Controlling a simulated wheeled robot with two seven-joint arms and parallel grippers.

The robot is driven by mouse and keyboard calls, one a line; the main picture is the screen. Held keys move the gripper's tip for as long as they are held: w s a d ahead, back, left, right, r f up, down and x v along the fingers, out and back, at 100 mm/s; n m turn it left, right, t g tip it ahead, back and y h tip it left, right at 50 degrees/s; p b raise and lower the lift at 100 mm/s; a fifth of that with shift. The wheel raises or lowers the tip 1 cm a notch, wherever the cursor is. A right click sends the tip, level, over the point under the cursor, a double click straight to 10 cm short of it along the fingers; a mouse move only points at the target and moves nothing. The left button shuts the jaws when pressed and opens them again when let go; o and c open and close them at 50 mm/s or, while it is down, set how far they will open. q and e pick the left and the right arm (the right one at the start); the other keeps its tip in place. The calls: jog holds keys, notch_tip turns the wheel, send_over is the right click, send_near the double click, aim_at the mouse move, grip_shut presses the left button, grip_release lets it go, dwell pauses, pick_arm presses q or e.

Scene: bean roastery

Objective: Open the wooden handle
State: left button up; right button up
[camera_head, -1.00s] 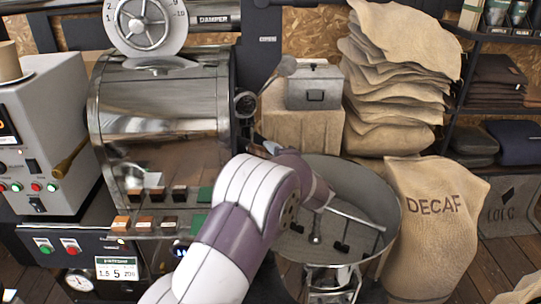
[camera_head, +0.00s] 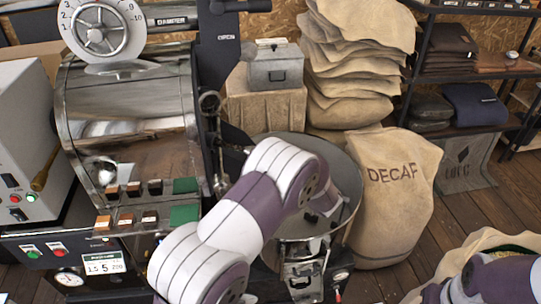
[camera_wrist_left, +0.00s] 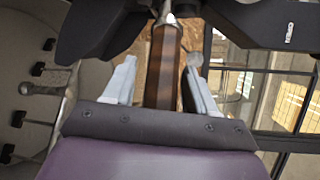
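The wooden handle (camera_wrist_left: 163,72) shows in the left wrist view as a brown faceted grip with a metal collar at its upper end. My left gripper (camera_wrist_left: 162,88) is open, with one pale finger on each side of the handle. Gaps show between handle and fingers, so no grip is visible. In the head view my left arm hides this gripper and the handle, in front of the steel roaster drum (camera_head: 130,120) and the round cooling tray (camera_head: 345,180). Part of my right arm is at the lower right; its gripper is out of view.
A grey metal box (camera_head: 275,68) stands on a burlap-covered support behind the tray. A DECAF sack (camera_head: 395,200) stands right of the tray. Stacked sacks (camera_head: 360,60) and a dark shelf (camera_head: 470,65) are behind. Wooden floor (camera_head: 470,215) is open at right.

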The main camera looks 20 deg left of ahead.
pick_arm(q)
jog(key=b+v, duration=0.1)
jog(key=v, duration=1.1)
jog(key=shift+s+d, duration=0.15)
jog(key=shift+d, duration=0.15)
jog(key=shift+r, duration=0.1)
